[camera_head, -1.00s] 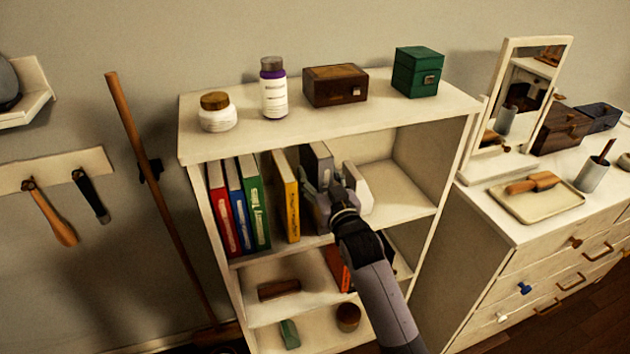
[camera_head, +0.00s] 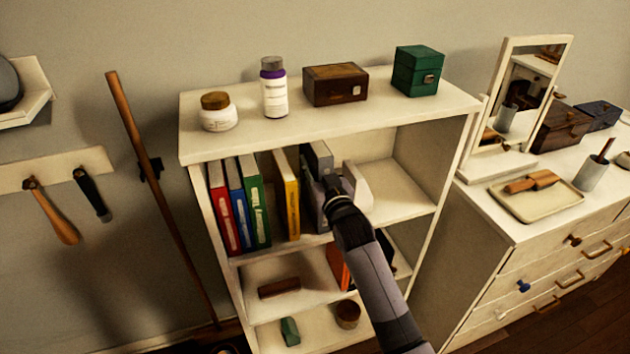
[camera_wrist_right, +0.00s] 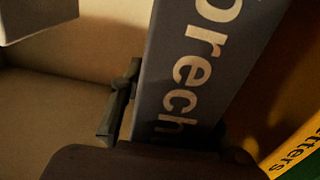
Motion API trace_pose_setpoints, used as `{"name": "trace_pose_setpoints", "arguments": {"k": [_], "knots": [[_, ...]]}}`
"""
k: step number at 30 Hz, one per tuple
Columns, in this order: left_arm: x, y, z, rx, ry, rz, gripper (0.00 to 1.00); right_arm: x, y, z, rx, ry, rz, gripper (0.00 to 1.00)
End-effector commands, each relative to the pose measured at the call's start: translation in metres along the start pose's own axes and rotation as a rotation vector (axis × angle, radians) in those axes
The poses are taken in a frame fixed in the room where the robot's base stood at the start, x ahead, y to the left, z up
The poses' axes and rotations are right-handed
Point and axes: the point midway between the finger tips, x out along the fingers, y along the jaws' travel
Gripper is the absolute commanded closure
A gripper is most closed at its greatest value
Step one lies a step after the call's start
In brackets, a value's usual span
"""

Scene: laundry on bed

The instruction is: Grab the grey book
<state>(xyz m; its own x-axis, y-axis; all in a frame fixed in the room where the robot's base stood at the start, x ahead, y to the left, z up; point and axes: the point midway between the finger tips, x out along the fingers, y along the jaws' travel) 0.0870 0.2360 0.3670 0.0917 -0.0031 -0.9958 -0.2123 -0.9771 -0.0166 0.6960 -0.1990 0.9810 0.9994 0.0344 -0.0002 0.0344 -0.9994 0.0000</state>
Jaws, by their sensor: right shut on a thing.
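The grey book (camera_head: 319,160) stands on the top inner shelf of the white bookcase, to the right of the yellow book (camera_head: 288,195). My right gripper (camera_head: 327,192) is at its spine, with the arm coming in from below right. In the right wrist view the grey book (camera_wrist_right: 205,70) fills the middle, its spine with white letters between the fingers of my right gripper (camera_wrist_right: 170,122). One finger shows on its left side; the other is mostly hidden in shadow on the right. The right gripper is shut on the grey book. My left gripper is not in view.
Red (camera_head: 222,208), blue (camera_head: 238,205) and green (camera_head: 255,200) books stand left of the yellow one. A white object (camera_head: 356,186) stands close to the right of the gripper. The shelf's right part is bare. A jar, bottle and boxes stand on top.

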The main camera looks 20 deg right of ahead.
Motion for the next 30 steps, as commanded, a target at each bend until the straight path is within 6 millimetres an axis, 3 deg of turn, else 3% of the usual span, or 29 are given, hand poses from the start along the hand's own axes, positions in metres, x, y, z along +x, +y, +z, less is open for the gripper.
{"name": "trace_pose_setpoints", "arguments": {"k": [11, 30], "knots": [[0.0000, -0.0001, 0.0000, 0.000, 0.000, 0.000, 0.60, -0.0001, -0.0001, 0.0001, 0.000, 0.000, 0.000, 1.00], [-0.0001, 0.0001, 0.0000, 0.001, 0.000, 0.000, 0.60, 0.0002, -0.0001, -0.0041, -0.001, 0.007, 0.000, 1.00]]}}
